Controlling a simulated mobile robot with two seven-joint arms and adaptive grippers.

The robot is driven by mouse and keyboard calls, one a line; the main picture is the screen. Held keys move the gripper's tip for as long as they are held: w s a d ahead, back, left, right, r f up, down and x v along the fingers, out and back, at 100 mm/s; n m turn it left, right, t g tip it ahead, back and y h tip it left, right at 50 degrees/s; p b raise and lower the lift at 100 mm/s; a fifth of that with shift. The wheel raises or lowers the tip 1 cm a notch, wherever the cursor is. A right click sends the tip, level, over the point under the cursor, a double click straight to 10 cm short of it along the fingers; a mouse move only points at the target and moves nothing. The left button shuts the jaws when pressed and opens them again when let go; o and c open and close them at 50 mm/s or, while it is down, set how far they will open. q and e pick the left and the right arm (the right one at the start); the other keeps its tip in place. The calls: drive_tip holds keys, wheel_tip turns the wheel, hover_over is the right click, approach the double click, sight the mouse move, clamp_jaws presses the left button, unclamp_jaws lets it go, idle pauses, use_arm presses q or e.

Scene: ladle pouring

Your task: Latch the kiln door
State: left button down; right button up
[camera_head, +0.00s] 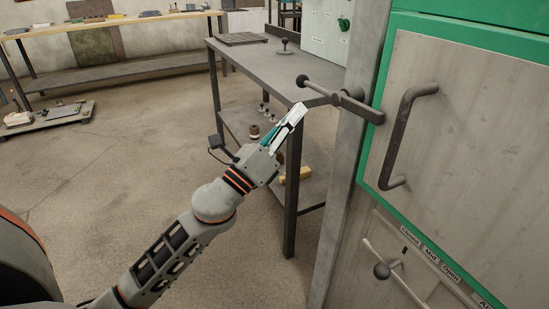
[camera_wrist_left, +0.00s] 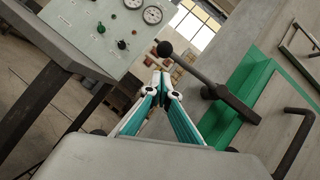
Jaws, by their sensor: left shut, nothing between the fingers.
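The kiln door (camera_head: 470,120) is a pale panel in a green frame at the right of the head view, with a dark bar handle (camera_head: 400,135). The dark latch lever (camera_head: 355,105) sits at the door's left edge and sticks out left over the kiln post, ending in a ball knob (camera_head: 302,81). In the wrist view the lever (camera_wrist_left: 213,86) slants up-left to its ball knob (camera_wrist_left: 165,48). My left gripper (camera_head: 298,109) is shut and empty, its fingertips a little below the knob in the head view. In the wrist view the fingertips (camera_wrist_left: 161,76) also appear just below the knob. My right gripper is out of view.
A grey metal table (camera_head: 255,62) stands behind the gripper, its leg and lower shelf close by. A control box (camera_wrist_left: 105,35) with gauges is on it. The floor at left is open.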

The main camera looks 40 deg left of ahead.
use_arm(q)
drive_tip(key=a+b+v, duration=0.2)
drive_tip(key=v, duration=0.7)
drive_tip(key=shift+f, duration=0.55)
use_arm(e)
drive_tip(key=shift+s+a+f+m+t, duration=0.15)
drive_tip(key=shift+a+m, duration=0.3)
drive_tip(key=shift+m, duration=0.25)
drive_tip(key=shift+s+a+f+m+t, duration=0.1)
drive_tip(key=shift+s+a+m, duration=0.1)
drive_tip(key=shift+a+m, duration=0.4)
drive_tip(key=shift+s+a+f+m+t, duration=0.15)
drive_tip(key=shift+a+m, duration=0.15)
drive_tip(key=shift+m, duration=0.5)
use_arm(q)
drive_tip(key=shift+a, duration=0.1)
